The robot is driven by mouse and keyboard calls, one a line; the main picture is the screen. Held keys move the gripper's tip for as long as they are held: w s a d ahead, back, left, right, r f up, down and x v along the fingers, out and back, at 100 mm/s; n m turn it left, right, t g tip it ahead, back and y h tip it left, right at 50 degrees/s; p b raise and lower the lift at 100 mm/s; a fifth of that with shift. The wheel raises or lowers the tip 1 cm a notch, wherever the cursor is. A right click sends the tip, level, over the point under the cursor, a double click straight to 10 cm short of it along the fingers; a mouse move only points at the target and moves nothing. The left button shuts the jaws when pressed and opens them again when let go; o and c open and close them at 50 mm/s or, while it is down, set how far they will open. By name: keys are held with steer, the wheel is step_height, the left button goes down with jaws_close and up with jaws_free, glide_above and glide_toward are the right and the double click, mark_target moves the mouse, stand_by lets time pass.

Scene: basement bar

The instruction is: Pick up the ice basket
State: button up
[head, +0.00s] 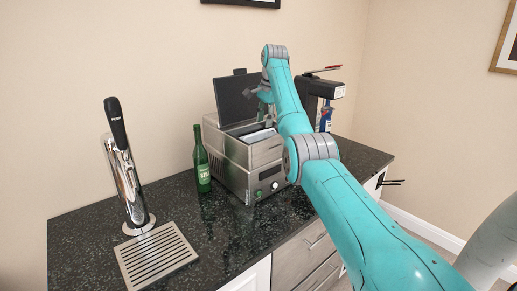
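A steel ice maker (230,157) stands on the dark counter with its dark lid (235,98) raised. A pale part shows in its open top, likely the ice basket (257,136); most of it is hidden by the front wall and my arm. My teal arm reaches in from the lower right. My gripper (264,113) points down just above the open top, in front of the lid. It is small and partly covered by the arm, so I cannot see its fingertips clearly or whether it touches the basket.
A green bottle (202,160) stands close to the left of the ice maker. A chrome beer tap (127,170) and its slatted drip tray (156,255) are at the left. A black machine (318,90) stands behind my arm. The counter (225,225) in front is clear.

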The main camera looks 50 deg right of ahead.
mark_target(263, 132)
steer(key=shift+w+d+f, duration=0.1)
steer(key=shift+w+f, duration=0.1)
steer(key=shift+f, duration=0.85)
steer(key=shift+w+d+f, duration=0.1)
steer(key=shift+w+f, duration=0.15)
steer(key=shift+f, duration=0.75)
steer(key=shift+w+d+f, duration=0.1)
steer(key=shift+w+f, duration=0.1)
steer(key=shift+f, duration=0.85)
jaws_close()
steer(key=shift+r, duration=0.1)
